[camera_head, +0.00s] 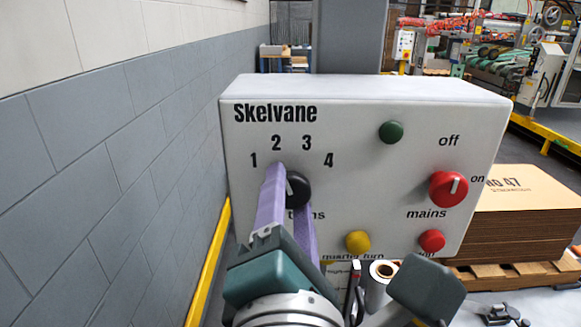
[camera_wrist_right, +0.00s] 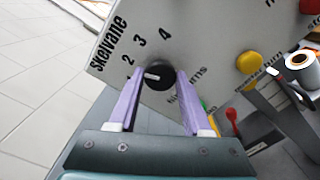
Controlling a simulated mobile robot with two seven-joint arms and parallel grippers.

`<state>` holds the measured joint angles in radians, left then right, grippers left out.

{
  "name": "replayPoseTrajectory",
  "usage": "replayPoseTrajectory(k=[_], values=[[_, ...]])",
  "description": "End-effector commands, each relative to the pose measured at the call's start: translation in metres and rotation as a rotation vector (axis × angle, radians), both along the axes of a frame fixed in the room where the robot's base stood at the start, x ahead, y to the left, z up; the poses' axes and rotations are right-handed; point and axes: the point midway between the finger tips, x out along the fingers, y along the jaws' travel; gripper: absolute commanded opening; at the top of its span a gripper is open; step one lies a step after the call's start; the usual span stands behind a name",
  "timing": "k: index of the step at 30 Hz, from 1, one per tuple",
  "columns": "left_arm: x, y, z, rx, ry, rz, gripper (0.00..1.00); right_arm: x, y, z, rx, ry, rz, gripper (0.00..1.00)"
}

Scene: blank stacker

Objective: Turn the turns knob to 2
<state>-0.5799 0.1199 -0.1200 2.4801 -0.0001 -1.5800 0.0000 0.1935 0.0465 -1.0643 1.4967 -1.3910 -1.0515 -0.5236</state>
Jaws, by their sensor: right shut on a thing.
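The turns knob (camera_head: 297,189) is a round black dial with a white pointer on the left of the Skelvane control box (camera_head: 360,130). The numbers 1 to 4 arc above it. In the head view the pointer leans up and slightly left, roughly toward the 2; exact alignment is hard to tell. My right gripper (camera_head: 288,192) has its two purple fingers on either side of the knob, shut on it. The wrist view shows the knob (camera_wrist_right: 160,77) between the fingertips, partly covering the label below. My left gripper is not identifiable in view.
A red mains knob (camera_head: 448,189), a green button (camera_head: 391,132), a yellow button (camera_head: 358,241) and a red button (camera_head: 432,240) share the panel. A grey block wall (camera_head: 110,150) stands at left. Stacked cardboard (camera_head: 525,225) lies at right. A white roll (camera_head: 383,271) sits below the panel.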

Motion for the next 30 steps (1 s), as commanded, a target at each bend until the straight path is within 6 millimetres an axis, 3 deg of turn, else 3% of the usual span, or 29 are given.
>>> replayPoseTrajectory(k=[2, 3, 10, 20, 30], values=[[0.0, 0.0, 0.0, 0.0, 0.0, 0.0, 0.47, 0.0, 0.001, -0.001, 0.0, 0.002, 0.003, 0.0], [0.0, 0.0, 0.0, 0.0, 0.0, 0.0, 0.47, 0.0, 0.001, -0.001, 0.0, 0.002, 0.003, 0.52], [0.0, 0.0, 0.0, 0.0, 0.0, 0.0, 0.47, 0.0, 0.0, 0.0, 0.001, 0.001, 0.002, 0.78], [0.0, 0.0, -0.001, 0.0, 0.0, 0.0, 0.47, -0.005, 0.0, -0.002, 0.001, 0.002, 0.002, 0.79], [0.0, 0.0, -0.011, 0.0, 0.0, 0.0, 0.47, -0.069, 0.0, -0.004, 0.002, 0.005, 0.002, 0.79]])
